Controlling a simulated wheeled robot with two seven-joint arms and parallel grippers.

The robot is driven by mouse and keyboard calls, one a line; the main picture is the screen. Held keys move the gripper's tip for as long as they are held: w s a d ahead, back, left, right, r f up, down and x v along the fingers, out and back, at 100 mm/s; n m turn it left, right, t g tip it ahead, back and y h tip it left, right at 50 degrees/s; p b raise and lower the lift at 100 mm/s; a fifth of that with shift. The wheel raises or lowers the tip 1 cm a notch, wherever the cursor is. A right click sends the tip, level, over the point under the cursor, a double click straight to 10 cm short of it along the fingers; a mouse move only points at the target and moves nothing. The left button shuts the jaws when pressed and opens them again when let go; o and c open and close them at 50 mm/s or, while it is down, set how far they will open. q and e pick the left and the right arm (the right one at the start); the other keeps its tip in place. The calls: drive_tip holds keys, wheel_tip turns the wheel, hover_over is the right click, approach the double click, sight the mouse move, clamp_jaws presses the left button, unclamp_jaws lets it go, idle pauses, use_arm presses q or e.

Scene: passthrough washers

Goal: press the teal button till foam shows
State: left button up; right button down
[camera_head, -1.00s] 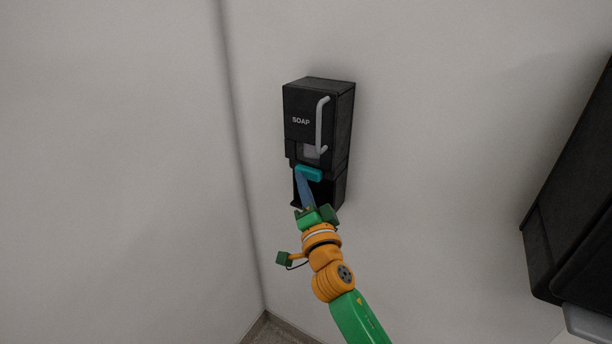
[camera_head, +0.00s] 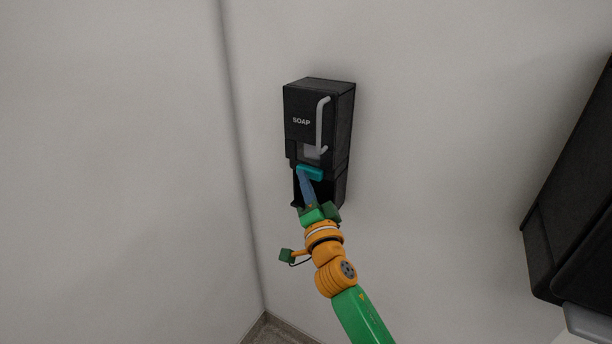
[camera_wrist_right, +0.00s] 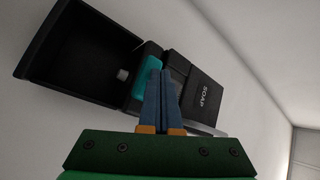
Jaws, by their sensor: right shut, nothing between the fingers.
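The black soap dispenser (camera_head: 301,108), marked SOAP, hangs on the wall in the head view. Its teal button (camera_head: 310,173) is a short bar below the small window. My right gripper (camera_head: 302,171) is shut and empty, its blue fingers pointing up at the button's left part. In the wrist view the shut fingertips (camera_wrist_right: 161,74) overlap the right edge of the teal button (camera_wrist_right: 147,72); I cannot tell whether they touch it. The open bay (camera_wrist_right: 75,55) below the button shows a small pale nozzle (camera_wrist_right: 123,74). No foam shows. My left gripper is out of view.
A grey curved handle (camera_head: 321,125) runs down the dispenser's front. A large dark wall unit (camera_head: 570,220) stands at the right edge. The wall (camera_head: 440,130) between them is bare. A corner of the room lies to the left.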

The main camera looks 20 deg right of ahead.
drive_tip(key=shift+w+d+r, duration=0.1)
drive_tip(key=shift+w+d, duration=0.1)
drive_tip(key=shift+d, duration=0.1)
idle(0.4)
drive_tip(key=shift+a, duration=0.1)
drive_tip(key=shift+s+a, duration=0.7)
drive_tip(key=shift+a, duration=0.05)
drive_tip(key=s+a, duration=0.1)
drive_tip(key=a, duration=0.1)
drive_tip(key=s+a+b, duration=0.1)
drive_tip(key=s+a, duration=0.1)
idle(0.5)
idle(0.7)
